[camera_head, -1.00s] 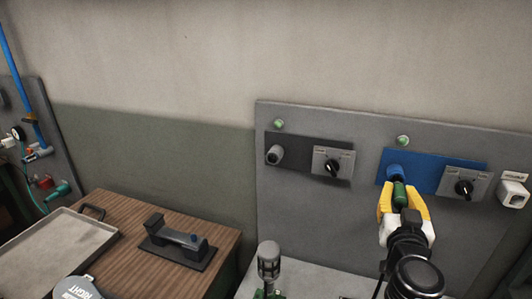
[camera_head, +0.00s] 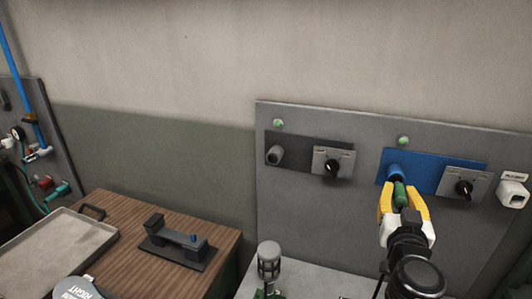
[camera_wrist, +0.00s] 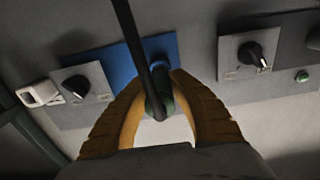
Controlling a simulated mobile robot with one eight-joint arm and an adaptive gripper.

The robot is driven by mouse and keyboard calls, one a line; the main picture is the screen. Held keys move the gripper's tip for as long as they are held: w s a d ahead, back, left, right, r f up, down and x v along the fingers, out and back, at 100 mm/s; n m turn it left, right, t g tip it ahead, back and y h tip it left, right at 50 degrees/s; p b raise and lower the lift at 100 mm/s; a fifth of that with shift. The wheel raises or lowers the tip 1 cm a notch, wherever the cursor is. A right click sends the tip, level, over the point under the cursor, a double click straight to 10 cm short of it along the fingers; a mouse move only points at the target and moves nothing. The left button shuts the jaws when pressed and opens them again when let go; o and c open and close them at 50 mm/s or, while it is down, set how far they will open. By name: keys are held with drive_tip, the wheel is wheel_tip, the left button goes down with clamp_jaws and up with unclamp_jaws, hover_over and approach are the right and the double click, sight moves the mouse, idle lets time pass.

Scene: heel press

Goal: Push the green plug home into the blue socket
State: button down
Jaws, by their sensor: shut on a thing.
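The green plug (camera_head: 400,194) is held between the yellow fingers of my gripper (camera_head: 402,192), just below and in front of the blue socket (camera_head: 395,171). In the head view the plug's front end meets or nearly meets the socket; I cannot tell how deep it sits. The wrist view shows the plug (camera_wrist: 152,104) between the fingers, lined up with the blue socket (camera_wrist: 158,46). A dark bar crosses that view and hides part of the plug. The socket stands on a blue plate (camera_head: 432,174).
A black rotary switch (camera_head: 464,189) is right of the socket. A white box (camera_head: 512,194) is at the panel's right. A grey socket (camera_head: 275,155) and another switch (camera_head: 333,167) are at the left. A grey cage-headed item (camera_head: 268,258) stands below.

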sight(397, 185)
drive_tip(key=shift+b+x, duration=0.45)
drive_tip(key=shift+x, duration=1)
drive_tip(key=c, duration=1.2)
unclamp_jaws()
drive_tip(key=shift+w, duration=0.1)
drive_tip(key=v, duration=1.2)
wheel_tip(397, 185, down, 8)
drive_tip(key=s+d+g+b, duration=0.2)
drive_tip(key=g, duration=0.4)
drive_tip(key=s+a+f+n+g+y, duration=0.4)
drive_tip(key=s+a+f+y, duration=0.1)
drive_tip(key=a, duration=0.5)
drive_tip(key=shift+a+f+y+b, duration=0.3)
drive_tip(key=shift+f+y, duration=0.1)
drive_tip(key=shift+y, duration=0.2)
